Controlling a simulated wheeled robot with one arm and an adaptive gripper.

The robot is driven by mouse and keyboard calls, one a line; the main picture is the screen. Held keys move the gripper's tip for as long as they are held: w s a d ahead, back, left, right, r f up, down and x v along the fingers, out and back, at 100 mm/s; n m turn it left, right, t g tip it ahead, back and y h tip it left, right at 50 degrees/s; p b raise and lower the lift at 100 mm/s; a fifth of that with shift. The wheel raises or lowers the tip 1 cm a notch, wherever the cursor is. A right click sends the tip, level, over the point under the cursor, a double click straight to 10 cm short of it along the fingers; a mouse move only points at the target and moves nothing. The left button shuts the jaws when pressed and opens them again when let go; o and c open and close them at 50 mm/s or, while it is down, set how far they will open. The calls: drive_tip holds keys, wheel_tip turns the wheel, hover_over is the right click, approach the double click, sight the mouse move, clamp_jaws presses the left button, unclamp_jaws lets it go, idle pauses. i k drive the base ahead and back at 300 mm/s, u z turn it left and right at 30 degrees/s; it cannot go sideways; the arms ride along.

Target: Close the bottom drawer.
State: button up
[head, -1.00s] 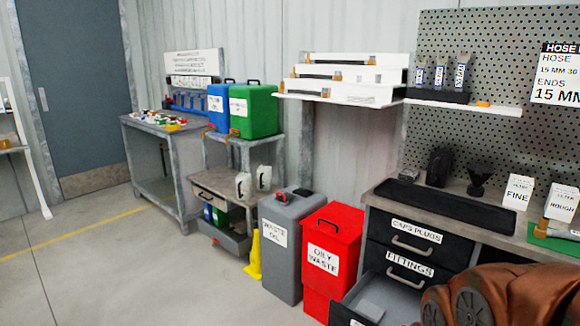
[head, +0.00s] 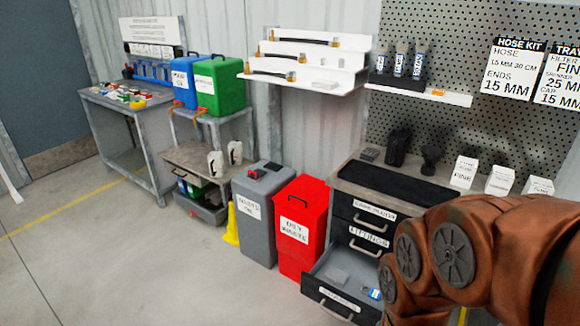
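The bottom drawer (head: 336,301) of the dark workbench cabinet stands pulled out, with a light grey bottom and a small blue-and-white item lying in it. Its front has a white label and a metal handle. The two drawers above it, a top drawer (head: 370,213) and the fittings drawer (head: 366,238), are shut. My brown-orange arm crosses the lower right and hides the right side of the cabinet. My gripper is not visible.
A red oily waste bin (head: 301,229) stands just left of the open drawer, with a grey waste oil bin (head: 258,215) beside it. A yellow wet-floor style stand (head: 231,224) is further left. The floor (head: 180,275) in front is clear.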

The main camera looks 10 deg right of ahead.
sight(348, 302)
drive_tip(key=k, duration=1.1)
drive_tip(key=u, duration=1.15)
drive_tip(key=i, duration=1.15)
drive_tip(key=z, duration=0.2)
